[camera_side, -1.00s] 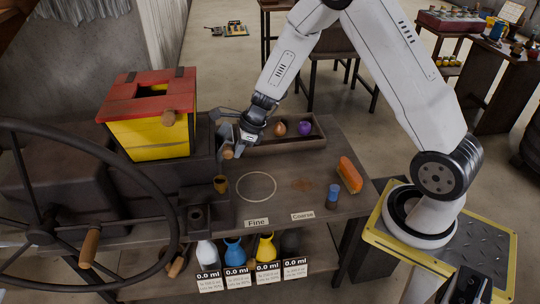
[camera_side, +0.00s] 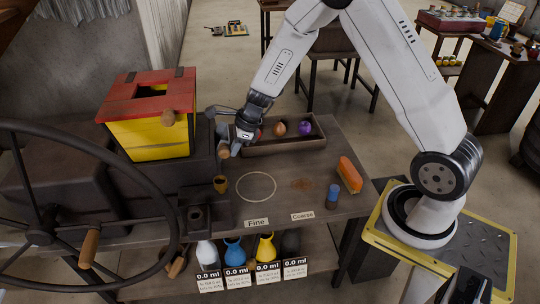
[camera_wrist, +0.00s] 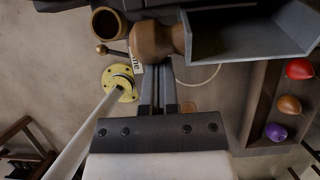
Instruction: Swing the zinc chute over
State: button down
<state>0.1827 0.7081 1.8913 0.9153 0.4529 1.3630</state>
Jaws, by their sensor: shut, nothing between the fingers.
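The zinc chute (camera_wrist: 250,35) is a grey open trough at the top right of the wrist view. A round wooden knob (camera_wrist: 155,42) sits at its left end, and this knob also shows in the side view (camera_side: 224,152). My gripper (camera_wrist: 158,72) is shut and empty, its fingertips right at the knob's lower edge in the wrist view. I cannot tell whether they touch it. In the side view my gripper (camera_side: 237,141) is at the knob, and most of the chute is hidden behind the gripper and dark machinery.
A red-and-yellow hopper (camera_side: 150,125) stands left of my gripper, with a large handwheel (camera_side: 172,190) in front. A wooden tray (camera_side: 265,148) with round coloured things lies behind. An orange brush (camera_side: 349,174) and a blue-capped bottle (camera_side: 333,196) stand on the right of the bench.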

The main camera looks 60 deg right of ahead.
jog(key=shift+w+a+r, duration=0.3)
jog(key=shift+w+r, duration=0.1)
jog(key=shift+r, duration=0.05)
jog(key=s+d+f, duration=0.3)
notch_tip(320, 180, up, 10)
jog(key=w+a, duration=0.1)
jog(key=shift+a, duration=0.2)
jog(key=shift+r, duration=0.1)
dwell(0.3)
jog(key=s+a+n+h, duration=0.1)
jog(key=s+n, duration=0.8)
jog(key=n, duration=0.4)
jog(key=s+a+r+n+g+h, duration=0.1)
jog(key=s+a+n+h, duration=0.1)
jog(key=s+n, duration=0.7)
jog(key=n, duration=0.5)
jog(key=shift+a+h, duration=0.3)
